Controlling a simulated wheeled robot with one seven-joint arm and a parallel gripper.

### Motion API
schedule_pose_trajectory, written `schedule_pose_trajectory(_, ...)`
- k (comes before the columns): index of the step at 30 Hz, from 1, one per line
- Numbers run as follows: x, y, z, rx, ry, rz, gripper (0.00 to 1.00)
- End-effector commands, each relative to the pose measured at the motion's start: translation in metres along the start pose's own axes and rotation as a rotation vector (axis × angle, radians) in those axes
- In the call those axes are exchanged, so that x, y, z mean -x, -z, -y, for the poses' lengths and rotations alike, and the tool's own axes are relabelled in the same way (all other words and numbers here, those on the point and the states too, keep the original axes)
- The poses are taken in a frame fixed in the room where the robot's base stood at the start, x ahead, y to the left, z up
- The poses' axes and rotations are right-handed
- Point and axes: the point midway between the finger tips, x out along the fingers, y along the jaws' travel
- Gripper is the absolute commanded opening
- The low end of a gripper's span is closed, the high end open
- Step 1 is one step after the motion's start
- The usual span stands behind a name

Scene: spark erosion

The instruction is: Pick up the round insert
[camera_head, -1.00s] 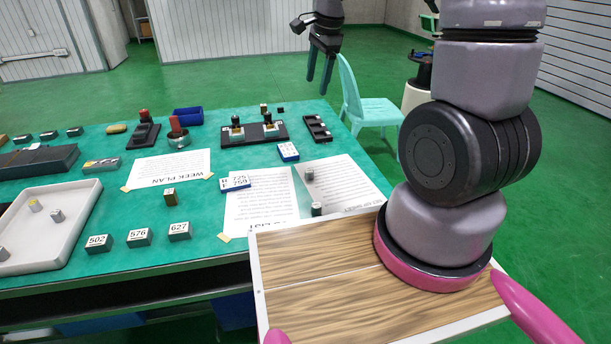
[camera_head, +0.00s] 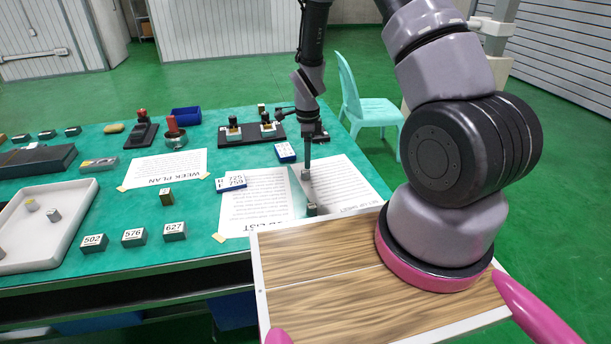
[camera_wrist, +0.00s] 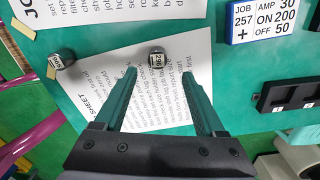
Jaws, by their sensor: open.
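A small grey round insert (camera_head: 306,175) with a pale labelled top stands on the set-up sheet (camera_head: 345,185). In the wrist view the insert (camera_wrist: 156,57) shows ahead of the fingertips, roughly centred between their lines. My gripper (camera_head: 307,163) is above it, pointing down; in the wrist view my gripper (camera_wrist: 160,72) is open and empty. Whether the fingertips reach down beside the insert, I cannot tell.
A black holder (camera_head: 250,137) with several pieces stands behind. Labelled blocks (camera_head: 133,237) and a pale tray (camera_head: 72,225) are at the left. The paper around the insert is mostly clear.

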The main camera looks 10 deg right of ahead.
Motion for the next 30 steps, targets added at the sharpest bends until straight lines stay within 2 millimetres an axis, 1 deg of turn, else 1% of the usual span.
schedule_pose_trajectory(6,-0.030,-0.005,-0.005,0.001,-0.005,-0.001,0.72)
schedule_pose_trajectory(10,-0.046,-0.005,-0.004,0.001,-0.002,-0.001,0.72)
schedule_pose_trajectory(13,-0.051,-0.005,-0.004,0.001,-0.001,0.000,0.72)
schedule_pose_trajectory(19,-0.051,-0.005,-0.004,0.001,0.000,0.000,0.72)
schedule_pose_trajectory(20,-0.051,-0.005,-0.004,0.001,0.000,0.000,0.64)
schedule_pose_trajectory(21,-0.051,-0.005,-0.004,0.001,0.000,0.000,0.49)
schedule_pose_trajectory(23,-0.051,-0.005,-0.004,0.001,0.000,0.000,0.26)
schedule_pose_trajectory(24,-0.051,-0.005,-0.004,0.001,0.000,0.000,0.11)
schedule_pose_trajectory(25,-0.051,-0.005,-0.004,0.001,0.000,0.000,0.00)
schedule_pose_trajectory(30,-0.051,-0.005,-0.004,0.001,0.000,0.000,0.00)
